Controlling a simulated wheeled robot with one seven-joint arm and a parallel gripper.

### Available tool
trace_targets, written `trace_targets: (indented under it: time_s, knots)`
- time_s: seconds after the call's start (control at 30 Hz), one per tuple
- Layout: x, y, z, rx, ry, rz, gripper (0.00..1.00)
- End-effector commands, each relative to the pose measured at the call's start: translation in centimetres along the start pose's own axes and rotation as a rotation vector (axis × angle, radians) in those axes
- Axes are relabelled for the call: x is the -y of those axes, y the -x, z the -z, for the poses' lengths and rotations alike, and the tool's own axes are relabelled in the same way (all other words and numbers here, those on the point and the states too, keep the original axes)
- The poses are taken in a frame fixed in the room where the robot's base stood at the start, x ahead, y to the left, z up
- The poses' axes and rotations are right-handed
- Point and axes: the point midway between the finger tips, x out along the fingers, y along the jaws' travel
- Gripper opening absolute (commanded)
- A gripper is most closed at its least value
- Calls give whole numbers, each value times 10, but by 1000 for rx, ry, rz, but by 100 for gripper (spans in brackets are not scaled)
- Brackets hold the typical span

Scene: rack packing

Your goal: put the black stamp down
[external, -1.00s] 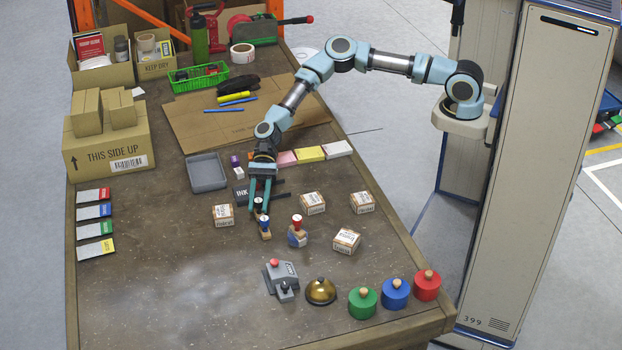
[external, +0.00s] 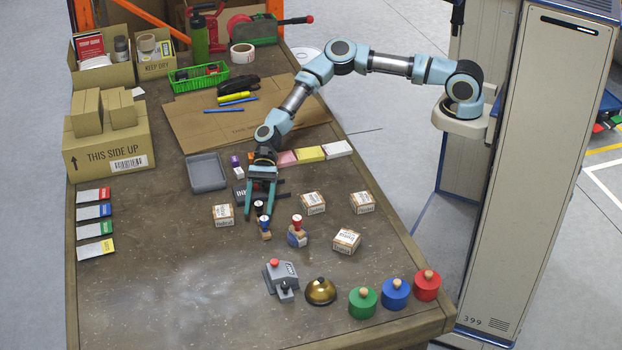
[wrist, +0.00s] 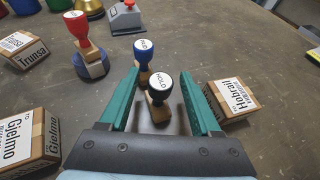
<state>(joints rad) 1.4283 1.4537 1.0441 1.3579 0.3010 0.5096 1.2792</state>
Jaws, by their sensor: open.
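The black stamp (wrist: 159,86), with a round top reading HOLD and a wooden lower part, stands between the spread fingers of my gripper (wrist: 160,100) in the wrist view. Clear gaps show on both sides of it. In the external view the black stamp (external: 258,206) appears upright on the table, partly hidden by the fingers of my gripper (external: 259,212). My gripper is open.
A blue stamp (external: 265,225) stands just beyond the black one, close to it. A red stamp (external: 298,232) stands to the right. Small labelled boxes (external: 222,215) (external: 313,203) lie on both sides. The table's front left area is clear.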

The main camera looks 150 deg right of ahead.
Motion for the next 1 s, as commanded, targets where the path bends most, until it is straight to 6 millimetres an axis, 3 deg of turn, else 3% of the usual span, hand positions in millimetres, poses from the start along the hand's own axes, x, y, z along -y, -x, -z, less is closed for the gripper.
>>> trace_targets:
  time_s: [0.17,0.63,0.8,1.0]
  knots:
    - [1,12,-2,0,1,2,64]
    - [1,103,-1,-1,1,2,64]
    - [0,118,-2,-1,1,1,64]
    - [0,122,-2,0,0,0,64]
